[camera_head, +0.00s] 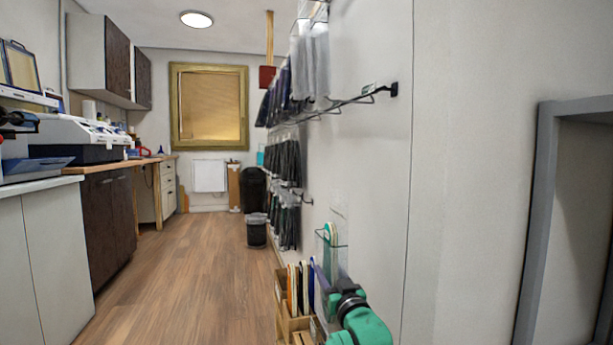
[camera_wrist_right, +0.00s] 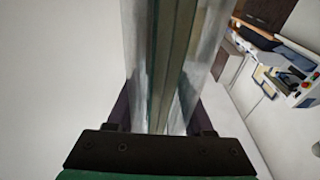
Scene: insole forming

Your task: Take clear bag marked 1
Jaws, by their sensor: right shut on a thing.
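A clear bag (camera_head: 331,250) with green-edged, pale insoles inside stands upright beside the white wall in the head view. My right gripper (camera_head: 347,287) is below it and shut on its lower part. In the right wrist view the clear bag (camera_wrist_right: 172,60) runs up between the fingers of my right gripper (camera_wrist_right: 160,118), its layered green and brown edges facing the camera. The number on the bag cannot be read. My left gripper is not in view.
Several bags of insoles hang on wire racks (camera_head: 345,101) along the wall. A wooden holder (camera_head: 292,322) with upright insoles stands low beside my right arm. A bin (camera_head: 256,232) and counters (camera_head: 40,262) lie farther off. The wooden floor (camera_head: 195,285) is clear.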

